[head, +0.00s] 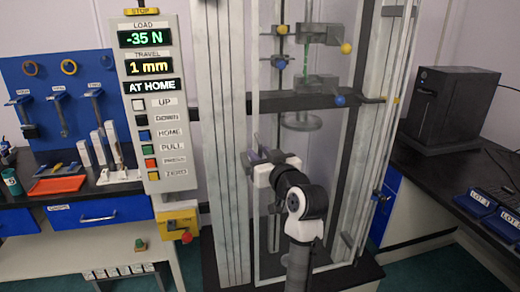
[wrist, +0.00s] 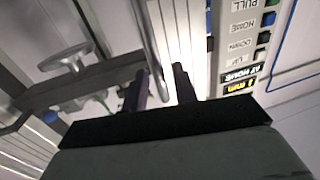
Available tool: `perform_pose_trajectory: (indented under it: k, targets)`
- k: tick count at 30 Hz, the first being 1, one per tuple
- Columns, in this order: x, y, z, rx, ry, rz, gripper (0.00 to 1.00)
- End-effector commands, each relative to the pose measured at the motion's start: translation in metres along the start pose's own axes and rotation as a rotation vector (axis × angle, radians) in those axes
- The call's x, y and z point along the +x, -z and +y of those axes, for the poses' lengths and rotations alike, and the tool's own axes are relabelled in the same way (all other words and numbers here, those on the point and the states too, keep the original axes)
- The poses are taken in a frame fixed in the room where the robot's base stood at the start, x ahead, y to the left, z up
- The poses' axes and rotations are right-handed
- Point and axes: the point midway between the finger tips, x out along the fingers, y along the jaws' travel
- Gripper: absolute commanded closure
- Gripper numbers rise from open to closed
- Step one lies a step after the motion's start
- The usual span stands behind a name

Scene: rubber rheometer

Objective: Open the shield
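The shield (head: 254,100) is a tall clear panel in a thin pale frame, standing across the front of the test machine and looking closed. My gripper (head: 257,150) is at the shield's left frame edge, about halfway up. In the wrist view my gripper (wrist: 160,76) has its two dark fingers apart. A pale grey bar (wrist: 150,45), seemingly the shield's handle or edge, runs down between them, with a gap showing on the right finger's side. Whether the left finger touches the bar I cannot tell. My arm hides the shield's lower middle.
A control panel (head: 152,100) reads -35 N, 1 mm, AT HOME, left of the machine. Clamps and a round plate (head: 301,122) sit behind the shield. A left bench holds an orange tray (head: 58,185); a black box (head: 447,108) stands on the right bench.

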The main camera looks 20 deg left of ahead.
Motion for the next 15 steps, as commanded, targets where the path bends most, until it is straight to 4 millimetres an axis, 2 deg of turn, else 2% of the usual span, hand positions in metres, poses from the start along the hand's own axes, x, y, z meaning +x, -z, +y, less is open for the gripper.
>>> perform_pose_trajectory:
  k: [4, 12, 15]
  targets:
    - [0.0084, 0.0002, -0.0006, 0.0, 0.0, -0.001, 0.72]
    - [0.0092, -0.0002, -0.0005, -0.001, 0.0, 0.0, 0.72]
    - [0.0091, -0.0002, -0.0004, -0.001, 0.0, 0.0, 0.85]
